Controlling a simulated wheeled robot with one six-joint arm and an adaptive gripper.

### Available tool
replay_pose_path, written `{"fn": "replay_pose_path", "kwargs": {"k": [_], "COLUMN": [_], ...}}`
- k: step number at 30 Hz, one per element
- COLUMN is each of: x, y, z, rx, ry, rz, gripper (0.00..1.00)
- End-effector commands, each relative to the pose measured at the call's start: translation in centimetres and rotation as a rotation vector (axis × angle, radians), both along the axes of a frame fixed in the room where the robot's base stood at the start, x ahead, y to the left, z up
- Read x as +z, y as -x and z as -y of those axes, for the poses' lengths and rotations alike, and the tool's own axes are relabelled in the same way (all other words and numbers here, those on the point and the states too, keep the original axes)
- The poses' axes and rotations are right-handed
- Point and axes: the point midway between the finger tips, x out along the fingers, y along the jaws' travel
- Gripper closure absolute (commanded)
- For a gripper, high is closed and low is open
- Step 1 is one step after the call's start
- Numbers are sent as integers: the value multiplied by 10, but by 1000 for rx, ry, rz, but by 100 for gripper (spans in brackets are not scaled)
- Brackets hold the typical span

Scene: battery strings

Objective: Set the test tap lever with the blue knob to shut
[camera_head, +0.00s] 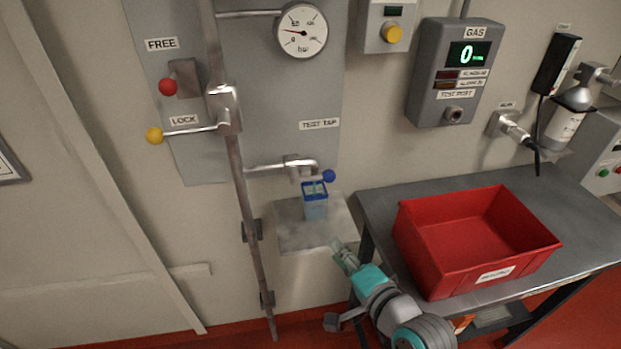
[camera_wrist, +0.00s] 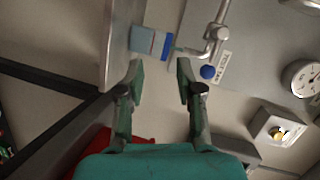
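The test tap (camera_head: 298,165) is on the grey wall panel below the TEST TAP label (camera_head: 319,124). Its blue knob (camera_head: 328,176) is to the right of the tap body, with the lever roughly in line with the horizontal pipe. In the wrist view the blue knob (camera_wrist: 207,72) is just right of the right fingertip. A clear cup with a blue rim (camera_head: 315,208) stands on a small shelf under the spout. My gripper (camera_head: 343,252) is below and right of the cup, apart from the knob. In the wrist view my gripper (camera_wrist: 160,68) is open and empty.
The small grey shelf (camera_head: 300,238) juts from the wall beneath the tap. A red bin (camera_head: 477,278) stands on the table at right. A vertical pipe with a lever and yellow knob (camera_head: 155,136) is left. A pressure gauge (camera_head: 302,30) is above.

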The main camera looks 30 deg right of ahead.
Motion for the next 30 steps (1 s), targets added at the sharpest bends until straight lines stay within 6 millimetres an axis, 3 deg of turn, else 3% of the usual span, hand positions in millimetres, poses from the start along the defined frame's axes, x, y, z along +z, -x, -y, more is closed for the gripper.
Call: {"fn": "replay_pose_path", "kwargs": {"k": [1, 6, 12, 20, 30], "x": [16, 56, 89, 97, 88], "y": [-11, -35, -49, -58, -110], "z": [5, 16, 24, 25, 17], "rx": [2, 18, 36, 44, 44], "ry": [-38, -172, -268, -300, -297], "rz": [14, 20, 13, 6, 6], "gripper": [64, 64, 64, 64, 64]}}
